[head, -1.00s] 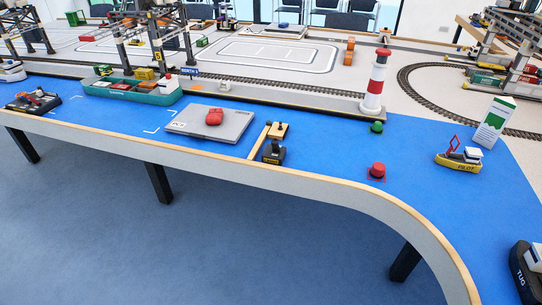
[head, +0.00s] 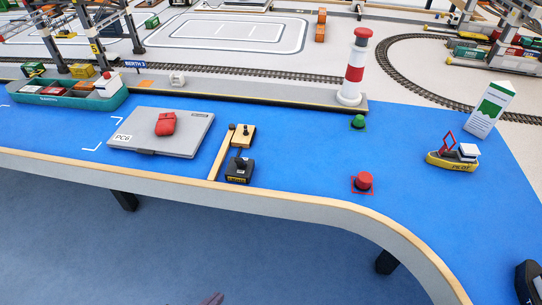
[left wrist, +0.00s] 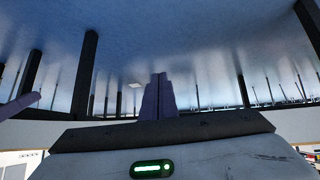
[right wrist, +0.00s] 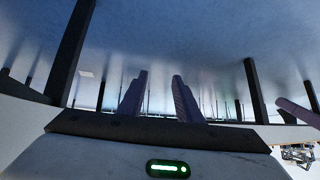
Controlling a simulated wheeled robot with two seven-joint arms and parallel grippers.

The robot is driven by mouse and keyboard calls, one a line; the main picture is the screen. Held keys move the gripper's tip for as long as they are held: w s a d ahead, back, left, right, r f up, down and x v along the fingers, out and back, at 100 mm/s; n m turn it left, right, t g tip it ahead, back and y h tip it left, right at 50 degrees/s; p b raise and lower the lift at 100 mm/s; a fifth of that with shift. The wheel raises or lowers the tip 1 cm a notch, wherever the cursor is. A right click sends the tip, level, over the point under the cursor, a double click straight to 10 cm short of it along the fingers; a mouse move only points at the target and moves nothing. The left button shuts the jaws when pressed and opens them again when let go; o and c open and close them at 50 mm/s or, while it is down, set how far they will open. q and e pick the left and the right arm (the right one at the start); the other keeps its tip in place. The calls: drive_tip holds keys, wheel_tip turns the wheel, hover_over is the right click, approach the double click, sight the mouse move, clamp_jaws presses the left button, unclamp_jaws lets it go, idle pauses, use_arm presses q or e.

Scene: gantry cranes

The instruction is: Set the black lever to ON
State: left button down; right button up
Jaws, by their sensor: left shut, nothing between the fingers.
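A small black lever box (head: 239,171) with a yellow label stands on the blue table near its front edge in the head view. A dark stick with a knob rises from it; its ON and OFF marks are too small to read. A wooden block (head: 244,135) with a dark knob is just behind it. My left gripper (head: 213,299) shows only as a tip at the bottom edge, below the table edge and far from the box. In the left wrist view its fingers (left wrist: 159,95) are together and empty. My right gripper (right wrist: 159,97) is open and empty in the right wrist view.
A wooden strip (head: 222,153) lies left of the lever box. Red (head: 363,182) and green (head: 358,122) buttons, a lighthouse (head: 354,75) and a pilot boat (head: 452,157) stand to the right.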

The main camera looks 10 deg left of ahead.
drive_tip(key=shift+w+d, duration=0.25)
drive_tip(key=shift+w, duration=0.1)
drive_tip(key=shift+o, duration=0.6)
drive_tip(key=shift+s, duration=0.3)
drive_tip(key=shift+o, duration=1.4)
drive_tip(key=shift+a+f, duration=0.1)
drive_tip(key=shift+f, duration=0.2)
use_arm(q)
drive_tip(key=w+d+r+t+h+b, duration=0.2)
drive_tip(key=w+d+t+b, duration=0.2)
drive_tip(key=w+t+b, duration=0.6)
drive_tip(key=w+a+r+n+t+y+b, duration=0.1)
drive_tip(key=w+a+r+t+y+b, duration=0.2)
drive_tip(key=r+b, duration=0.4)
drive_tip(key=shift+w+r+t+y+b, duration=0.3)
drive_tip(key=shift+w+t+b, duration=0.2)
drive_tip(key=shift+t, duration=0.5)
use_arm(e)
wheel_tip(320, 180, down, 11)
drive_tip(key=w+a, duration=0.1)
drive_tip(key=a, duration=0.1)
drive_tip(key=shift+w+f+t+y, duration=0.15)
drive_tip(key=shift+f+t+y, duration=0.05)
drive_tip(key=shift+t+y, duration=0.1)
use_arm(q)
drive_tip(key=shift+a, duration=0.1)
